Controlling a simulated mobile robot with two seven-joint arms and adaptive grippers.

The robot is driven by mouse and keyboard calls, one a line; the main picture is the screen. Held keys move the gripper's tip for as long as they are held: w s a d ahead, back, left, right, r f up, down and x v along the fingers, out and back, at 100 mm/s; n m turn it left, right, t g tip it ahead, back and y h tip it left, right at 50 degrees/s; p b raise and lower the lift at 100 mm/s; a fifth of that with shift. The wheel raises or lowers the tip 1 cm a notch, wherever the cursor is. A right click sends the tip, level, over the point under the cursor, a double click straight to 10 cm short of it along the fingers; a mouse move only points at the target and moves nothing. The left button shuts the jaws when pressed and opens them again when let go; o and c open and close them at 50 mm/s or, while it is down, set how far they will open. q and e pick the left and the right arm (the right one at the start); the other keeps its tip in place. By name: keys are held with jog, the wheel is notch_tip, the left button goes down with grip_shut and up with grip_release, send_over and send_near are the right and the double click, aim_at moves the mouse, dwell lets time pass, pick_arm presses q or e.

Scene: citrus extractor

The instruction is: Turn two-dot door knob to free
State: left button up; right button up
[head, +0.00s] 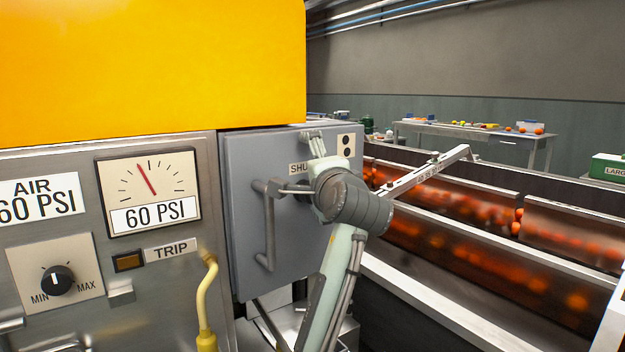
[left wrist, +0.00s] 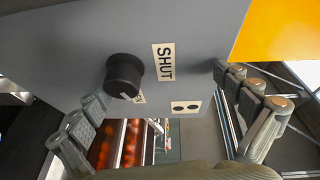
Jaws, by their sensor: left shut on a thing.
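The grey door (head: 240,160) bears a two-dot plate (head: 346,146) at its top right and a "SHUT" label, partly hidden by my left gripper in the head view. The black door knob (left wrist: 125,75) shows beside the "SHUT" label (left wrist: 163,62) in the left wrist view, with the two-dot plate (left wrist: 186,107) nearby. My left gripper (head: 300,166) is at the door, in front of the knob. In the left wrist view its fingers (left wrist: 157,95) stand apart with the knob nearer the left one. I see no clear finger contact with the knob. My right gripper is out of view.
A bar handle (head: 267,225) sticks out of the door just left of my gripper. A panel with a gauge (head: 149,190), dial (head: 57,280) and yellow hose (head: 207,300) stands left. An orange housing (head: 150,65) overhangs. A fruit conveyor (head: 480,235) runs along the right.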

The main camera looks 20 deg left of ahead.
pick_arm(q)
jog(key=shift+s+r, duration=0.1)
jog(key=shift+r, duration=0.5)
jog(key=shift+s+d+r, duration=0.1)
jog(key=shift+s+r, duration=0.25)
jog(key=shift+c, duration=0.8)
jog(key=shift+s+d+f, duration=0.25)
jog(key=shift+s, duration=0.05)
jog(key=shift+c, duration=0.4)
jog(key=shift+s+d+f, duration=0.2)
jog(key=shift+s+d, duration=0.3)
jog(key=shift+s, duration=0.2)
jog(key=shift+s+d+f, duration=0.2)
jog(key=shift+s+d, duration=0.25)
jog(key=shift+s, duration=0.25)
jog(key=c, duration=0.3)
jog(key=shift+s+d+f, duration=0.15)
jog(key=shift+s+d, duration=0.2)
jog(key=shift+s, duration=0.4)
jog(key=shift+s+d+f, duration=0.15)
jog(key=shift+s+d, duration=0.25)
jog(key=shift+s, duration=0.3)
jog(key=shift+s+d+f, duration=0.15)
jog(key=shift+s+d, duration=0.2)
jog(key=shift+s, duration=0.4)
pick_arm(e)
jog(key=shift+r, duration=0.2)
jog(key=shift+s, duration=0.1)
